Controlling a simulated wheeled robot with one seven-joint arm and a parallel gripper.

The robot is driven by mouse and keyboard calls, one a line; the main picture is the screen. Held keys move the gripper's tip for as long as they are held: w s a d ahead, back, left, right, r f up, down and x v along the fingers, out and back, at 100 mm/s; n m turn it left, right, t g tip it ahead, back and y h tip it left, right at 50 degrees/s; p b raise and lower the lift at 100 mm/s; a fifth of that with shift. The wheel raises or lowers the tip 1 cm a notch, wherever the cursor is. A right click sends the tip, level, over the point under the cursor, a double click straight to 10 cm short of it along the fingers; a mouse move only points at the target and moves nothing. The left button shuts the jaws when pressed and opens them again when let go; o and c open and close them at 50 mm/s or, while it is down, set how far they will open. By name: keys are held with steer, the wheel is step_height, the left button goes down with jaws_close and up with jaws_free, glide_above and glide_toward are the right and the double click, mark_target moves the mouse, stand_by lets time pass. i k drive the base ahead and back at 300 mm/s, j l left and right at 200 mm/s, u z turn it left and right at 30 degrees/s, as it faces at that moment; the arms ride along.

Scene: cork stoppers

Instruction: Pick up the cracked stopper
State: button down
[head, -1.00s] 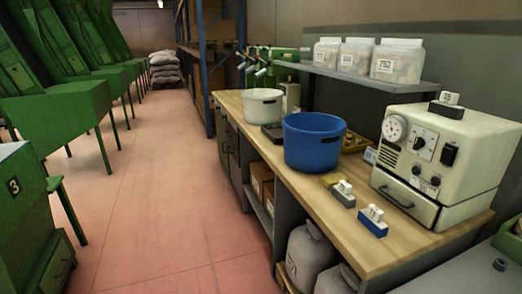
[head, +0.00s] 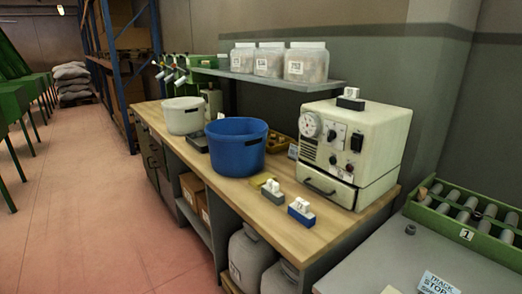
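I cannot make out a cracked stopper in the head view. A small tan object (head: 423,193) sits at the left end of the green roller tray (head: 455,229) on the right; it is too small to tell if it is a stopper. A small dark round piece (head: 410,229) lies on the grey surface in front of that tray. The insides of the blue tub (head: 236,152) and the white tub (head: 183,116) are mostly hidden by their walls. My gripper is not in view.
A wooden bench (head: 238,192) runs along the wall with a cream machine (head: 378,140) at its near end. Small number blocks (head: 301,212) stand at its front edge. Jars (head: 306,64) line a shelf above. The grey surface (head: 390,255) at right is mostly bare. Open floor lies left.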

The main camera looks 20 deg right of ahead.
mark_target(422, 191)
steer(key=z, duration=0.9)
steer(key=i+j+z, duration=0.1)
steer(key=z, duration=0.3)
steer(key=i+j+z, duration=0.1)
steer(key=j+z, duration=0.15)
steer(key=z, duration=0.15)
steer(key=i+j+z, duration=0.1)
steer(key=z, duration=0.3)
steer(key=j+z, duration=0.7)
steer(key=j, duration=0.95)
